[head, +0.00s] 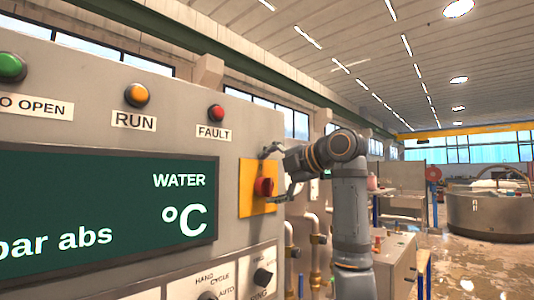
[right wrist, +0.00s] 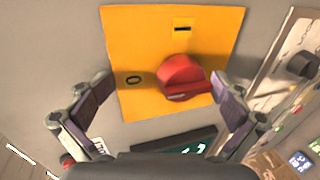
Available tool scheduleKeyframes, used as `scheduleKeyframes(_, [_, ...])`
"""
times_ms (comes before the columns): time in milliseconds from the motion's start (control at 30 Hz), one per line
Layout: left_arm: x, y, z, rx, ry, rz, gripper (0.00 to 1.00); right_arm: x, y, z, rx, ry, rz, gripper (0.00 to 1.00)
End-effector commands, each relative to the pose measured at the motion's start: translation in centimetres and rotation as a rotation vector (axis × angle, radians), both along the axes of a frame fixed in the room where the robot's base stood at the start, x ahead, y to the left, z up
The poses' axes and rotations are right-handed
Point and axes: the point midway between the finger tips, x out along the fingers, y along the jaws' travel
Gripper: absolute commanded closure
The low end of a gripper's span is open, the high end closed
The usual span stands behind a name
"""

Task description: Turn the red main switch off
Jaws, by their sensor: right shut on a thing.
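The red main switch (head: 263,187) is a rotary knob on a yellow plate (head: 247,207) on the grey panel's right edge. In the right wrist view the red switch (right wrist: 180,75) has its grip bar lying roughly left to right. A 0 mark (right wrist: 134,80) is left of it and an I mark (right wrist: 182,29) is above it. My left gripper is out of view.
The panel carries a green button (head: 11,66), an amber RUN lamp (head: 138,95), a red FAULT lamp (head: 216,112), and a dark display (head: 100,205). Small black knobs (head: 262,277) sit below. Pipes (head: 318,240) run right of the panel. A large round vessel (head: 490,213) stands far right.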

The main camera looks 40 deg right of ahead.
Motion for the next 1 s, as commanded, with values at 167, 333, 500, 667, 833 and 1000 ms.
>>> scheduleKeyframes(167, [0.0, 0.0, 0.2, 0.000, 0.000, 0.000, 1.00, -0.7, -0.1, 0.8, -0.005, -0.017, -0.005, 0.31])
scheduleKeyframes(333, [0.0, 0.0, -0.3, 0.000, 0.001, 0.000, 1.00, -2.0, -0.2, 0.7, -0.005, -0.019, -0.003, 0.31])
scheduleKeyframes(500, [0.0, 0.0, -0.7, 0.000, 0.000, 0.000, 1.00, -3.4, -0.3, 0.7, -0.004, -0.016, -0.004, 0.31])
scheduleKeyframes(667, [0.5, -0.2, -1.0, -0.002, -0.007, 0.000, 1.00, -4.7, -0.4, 0.5, -0.003, -0.011, -0.003, 0.31])
scheduleKeyframes(833, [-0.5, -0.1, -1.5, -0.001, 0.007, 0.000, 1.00, -6.0, -0.5, 0.3, -0.001, -0.006, -0.002, 0.31])
scheduleKeyframes(1000, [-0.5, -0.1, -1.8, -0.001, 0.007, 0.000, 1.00, -7.3, -0.6, 0.2, -0.002, -0.004, -0.001, 0.31])
